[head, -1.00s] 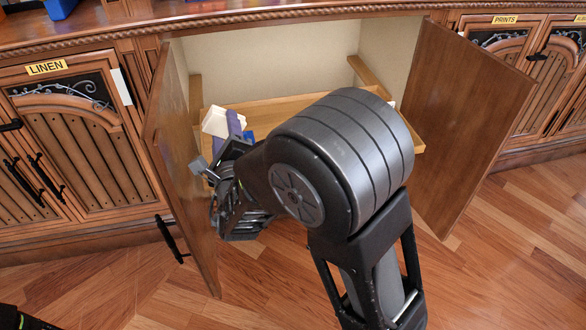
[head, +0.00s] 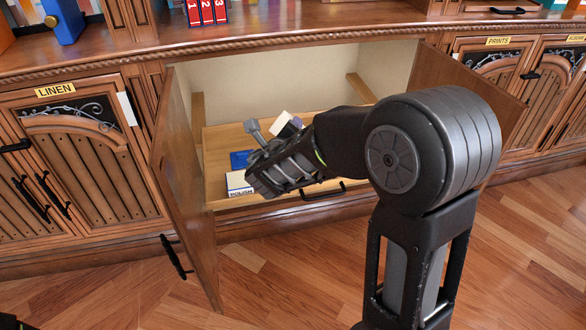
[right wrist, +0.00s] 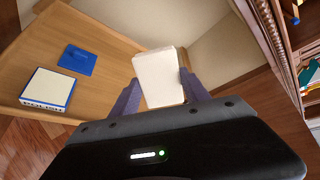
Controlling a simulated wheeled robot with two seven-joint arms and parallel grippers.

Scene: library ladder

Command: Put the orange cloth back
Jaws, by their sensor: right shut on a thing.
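I cannot make out an orange cloth in either view. My right gripper (head: 291,128) is above the pulled-out wooden drawer (head: 222,140) inside the open cabinet. It is shut on a plain white block (head: 283,121). In the right wrist view, the white block (right wrist: 158,76) stands between the two purple-grey fingers of my right gripper (right wrist: 161,95). A white and blue box marked POLISH (head: 238,184) lies in the drawer's front left, with a flat blue object (head: 240,159) behind it.
The left cabinet door (head: 185,190) and right cabinet door (head: 440,80) stand open on either side. A closed cupboard labelled LINEN (head: 85,150) is at left, one labelled PRINTS (head: 495,62) at right. Numbered red binders (head: 207,10) stand on the counter.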

